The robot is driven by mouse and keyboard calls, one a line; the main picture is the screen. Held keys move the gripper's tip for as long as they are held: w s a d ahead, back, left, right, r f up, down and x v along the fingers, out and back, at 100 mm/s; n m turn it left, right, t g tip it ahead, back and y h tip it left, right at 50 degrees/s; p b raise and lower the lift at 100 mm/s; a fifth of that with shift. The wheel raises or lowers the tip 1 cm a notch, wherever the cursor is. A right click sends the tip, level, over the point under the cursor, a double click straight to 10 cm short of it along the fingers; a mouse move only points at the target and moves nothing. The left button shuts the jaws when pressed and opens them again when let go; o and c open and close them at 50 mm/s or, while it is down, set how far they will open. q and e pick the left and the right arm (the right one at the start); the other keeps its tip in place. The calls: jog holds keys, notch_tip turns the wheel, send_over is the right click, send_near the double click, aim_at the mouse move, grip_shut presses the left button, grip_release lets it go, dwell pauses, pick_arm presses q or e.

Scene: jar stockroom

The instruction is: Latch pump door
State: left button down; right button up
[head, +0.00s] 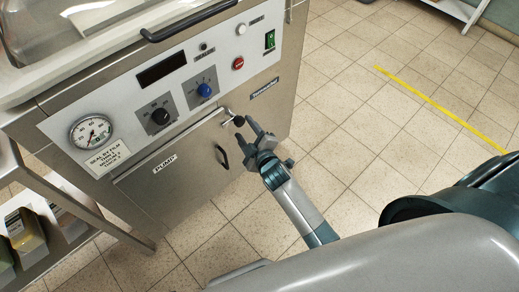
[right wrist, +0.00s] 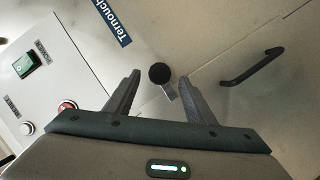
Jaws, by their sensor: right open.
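The pump door (head: 190,175) is a steel panel labelled PUMP, low on the machine's front, with a black bar handle (head: 221,157). It looks closed or nearly so; I cannot tell whether it sits fully flush. The latch has a black ball knob (head: 239,120) on a short metal lever at the door's upper right corner. In the right wrist view the knob (right wrist: 159,73) lies between the fingertips of my open right gripper (right wrist: 160,83). My right gripper (head: 246,129) is at the knob in the head view; I cannot tell if it touches. My left gripper is not in view.
The control panel (head: 120,100) above the door carries a gauge (head: 91,132), dials, a red button (head: 238,63) and a green switch (head: 270,39). A shelf with containers (head: 25,230) stands at left. Tiled floor (head: 350,120) to the right is clear.

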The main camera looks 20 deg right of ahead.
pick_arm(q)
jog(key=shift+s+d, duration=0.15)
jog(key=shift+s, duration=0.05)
pick_arm(e)
jog(key=v, duration=1.1)
jog(key=shift+s, duration=0.45)
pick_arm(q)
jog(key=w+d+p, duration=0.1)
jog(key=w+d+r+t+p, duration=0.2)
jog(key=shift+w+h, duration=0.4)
pick_arm(e)
jog(key=s+f+m+g, duration=0.4)
jog(key=s+f, duration=0.7)
jog(key=f, duration=0.5)
jog(key=s+f+m+g, duration=0.4)
jog(key=s+f, duration=0.8)
jog(key=f, duration=0.4)
jog(key=shift+a+m+g, duration=0.2)
jog(key=shift+m+g, duration=0.1)
jog(key=shift+g, duration=0.5)
jog(key=shift+w, duration=0.15)
